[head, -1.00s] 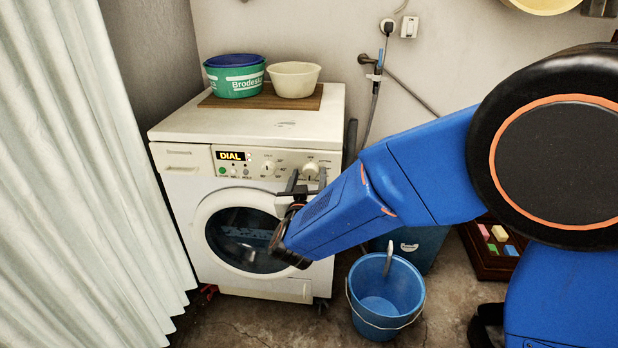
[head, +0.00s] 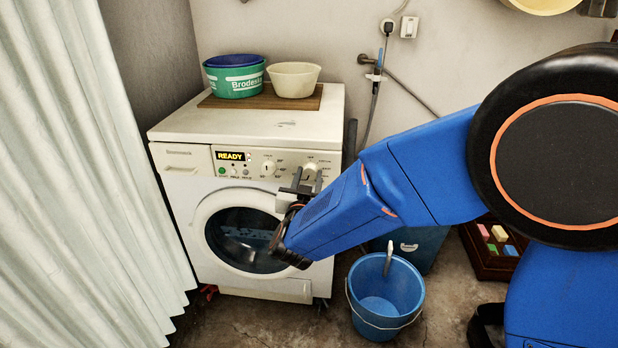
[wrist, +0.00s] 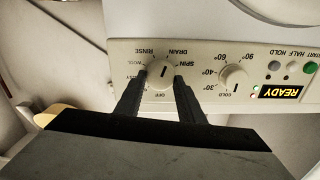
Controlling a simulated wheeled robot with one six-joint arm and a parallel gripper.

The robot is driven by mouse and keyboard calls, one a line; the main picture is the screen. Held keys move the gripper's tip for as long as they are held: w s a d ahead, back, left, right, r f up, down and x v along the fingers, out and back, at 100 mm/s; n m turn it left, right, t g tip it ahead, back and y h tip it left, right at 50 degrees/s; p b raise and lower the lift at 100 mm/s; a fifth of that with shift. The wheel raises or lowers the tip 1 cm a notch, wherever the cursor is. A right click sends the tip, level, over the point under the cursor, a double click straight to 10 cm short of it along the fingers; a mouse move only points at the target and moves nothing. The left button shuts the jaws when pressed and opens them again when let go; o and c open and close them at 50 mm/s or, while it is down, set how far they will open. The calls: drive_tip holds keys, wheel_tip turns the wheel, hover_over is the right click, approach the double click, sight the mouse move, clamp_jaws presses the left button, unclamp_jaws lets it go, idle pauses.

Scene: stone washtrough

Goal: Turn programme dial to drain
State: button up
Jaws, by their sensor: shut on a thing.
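The programme dial (wrist: 161,77) is a round pale knob on the washing machine's cream panel. In the wrist view, which shows the panel upside down, its labels include OFF, SPIN, DRAIN, RINSE and WOOL. My gripper (wrist: 162,80) is shut on the dial, with one dark finger on each side of it. A small dark mark shows on the dial, but I cannot tell surely which label it points to. In the head view my gripper (head: 306,182) is at the panel's right end. The display (head: 231,156) reads READY.
A temperature dial (wrist: 233,76) and several buttons sit beside the programme dial. Basins (head: 293,80) stand on a board on the washing machine (head: 180,190). A blue bucket (head: 385,300) stands on the floor below my arm. A pale curtain (head: 80,180) hangs at left.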

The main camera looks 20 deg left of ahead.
drive_tip(key=o, duration=1)
drive_tip(key=shift+o, duration=0.2)
drive_tip(key=v, duration=1.7)
drive_tip(key=shift+s+d, duration=0.15)
drive_tip(key=shift+r, duration=0.1)
